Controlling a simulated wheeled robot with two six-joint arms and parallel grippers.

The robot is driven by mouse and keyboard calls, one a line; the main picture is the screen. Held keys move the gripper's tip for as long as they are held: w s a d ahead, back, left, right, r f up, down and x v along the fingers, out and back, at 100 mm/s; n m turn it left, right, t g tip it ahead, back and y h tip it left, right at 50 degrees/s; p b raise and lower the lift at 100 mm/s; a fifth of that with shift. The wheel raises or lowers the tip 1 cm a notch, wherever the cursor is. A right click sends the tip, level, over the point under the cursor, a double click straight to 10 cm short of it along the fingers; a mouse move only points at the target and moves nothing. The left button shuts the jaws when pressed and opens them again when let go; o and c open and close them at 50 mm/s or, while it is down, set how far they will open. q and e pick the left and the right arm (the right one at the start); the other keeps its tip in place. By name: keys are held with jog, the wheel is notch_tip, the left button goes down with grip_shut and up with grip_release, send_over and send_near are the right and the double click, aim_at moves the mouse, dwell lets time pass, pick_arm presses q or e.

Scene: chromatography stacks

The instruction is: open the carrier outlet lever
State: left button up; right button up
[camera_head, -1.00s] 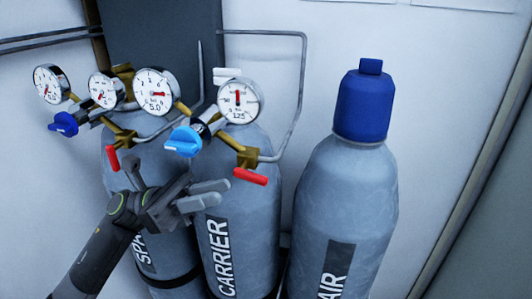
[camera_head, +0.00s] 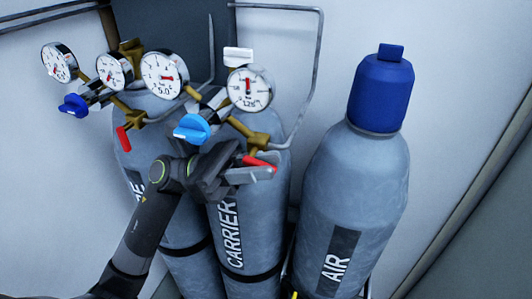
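The carrier outlet lever (camera_head: 257,162) is a short red handle on the brass outlet valve (camera_head: 259,144) of the cylinder marked CARRIER (camera_head: 228,235). It points to the right and slightly down, and part of it is hidden by my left gripper. My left gripper (camera_head: 253,168) is at the lever, with a pale finger just below and in front of it. I cannot tell whether the fingers touch or grip it. My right gripper is not in view.
A blue regulator knob (camera_head: 192,128) and a gauge (camera_head: 249,88) sit just above my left gripper. Another cylinder's red lever (camera_head: 123,138) is to the left. The AIR cylinder (camera_head: 352,190) with a blue cap stands right. A grey pipe (camera_head: 318,60) runs behind.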

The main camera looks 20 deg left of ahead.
pick_arm(q)
jog(key=shift+d+r, duration=0.25)
jog(key=shift+d, duration=0.3)
grip_shut()
jog(key=h+b, duration=0.1)
jog(key=b, duration=0.3)
jog(key=shift+f+h, duration=0.1)
jog(key=shift+h, duration=0.2)
jog(key=shift+r+h+b, duration=0.3)
jog(key=shift+h+b, duration=0.1)
jog(key=shift+b, duration=0.3)
jog(key=shift+r, duration=0.1)
grip_release()
